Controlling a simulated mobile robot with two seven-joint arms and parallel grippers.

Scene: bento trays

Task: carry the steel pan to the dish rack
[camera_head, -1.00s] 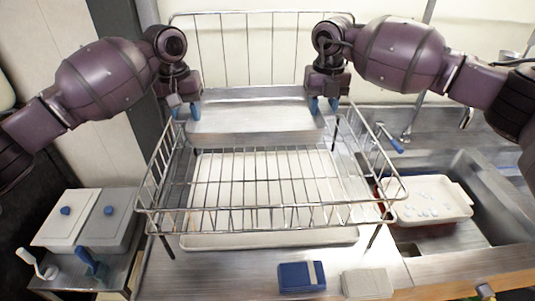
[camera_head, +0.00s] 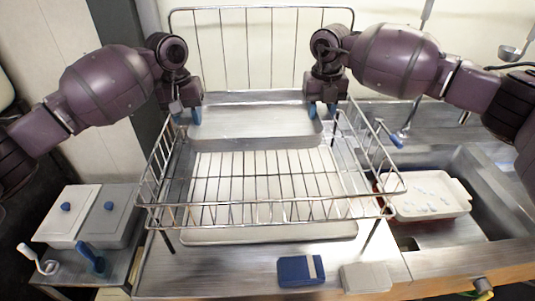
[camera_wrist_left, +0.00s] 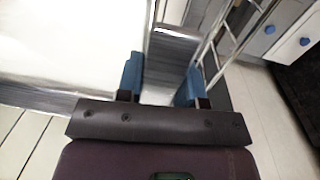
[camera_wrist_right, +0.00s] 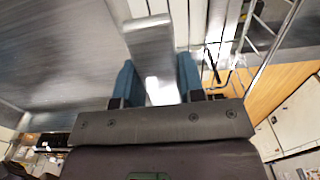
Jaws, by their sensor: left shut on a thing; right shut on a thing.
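The steel pan (camera_head: 255,122) is a wide, shallow rectangular tray, held over the back part of the wire dish rack (camera_head: 265,213). My left gripper (camera_head: 187,115) is shut on the pan's left end and my right gripper (camera_head: 321,109) is shut on its right end. In the right wrist view, a steel strip runs between the blue fingers of my right gripper (camera_wrist_right: 160,85). My left gripper (camera_wrist_left: 160,82) also shows in its own wrist view, with steel between its fingers. I cannot tell whether the pan touches the rack's wires.
Lidded containers (camera_head: 68,225) stand at left. The rack's front wire floor is empty.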

